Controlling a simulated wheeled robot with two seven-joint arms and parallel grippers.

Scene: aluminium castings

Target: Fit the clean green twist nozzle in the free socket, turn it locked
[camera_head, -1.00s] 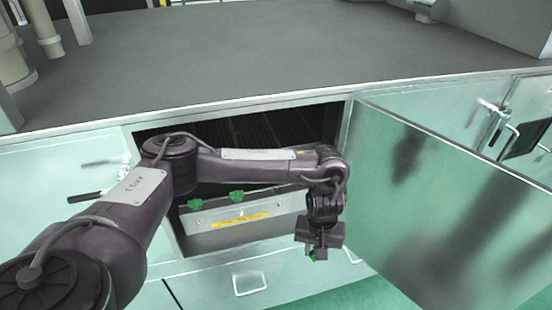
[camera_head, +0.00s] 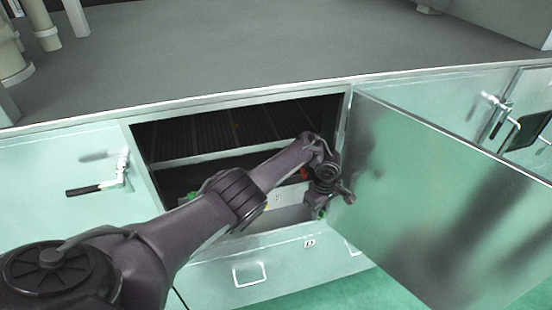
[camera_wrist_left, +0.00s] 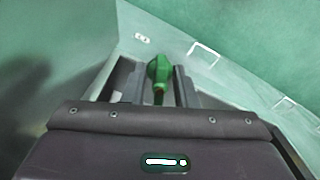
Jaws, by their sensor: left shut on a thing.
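My left gripper (camera_head: 324,208) is at the right side of the open cabinet, close to the door's hinge edge. It is shut on a green twist nozzle (camera_wrist_left: 158,70), which sits between its two fingers in the left wrist view. In the head view only a bit of green shows at the fingertips. Inside the cabinet, another green nozzle (camera_head: 192,196) shows at the left, partly covered by my forearm. A pale bar (camera_head: 290,213) lies low in the opening, largely behind my arm. The free socket cannot be made out. My right gripper is not in view.
The cabinet door (camera_head: 440,190) stands wide open on the right, close to my left wrist. A dark rack (camera_head: 220,135) fills the upper opening. A drawer with a handle (camera_head: 249,275) is below. The grey worktop (camera_head: 270,50) above is mostly clear.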

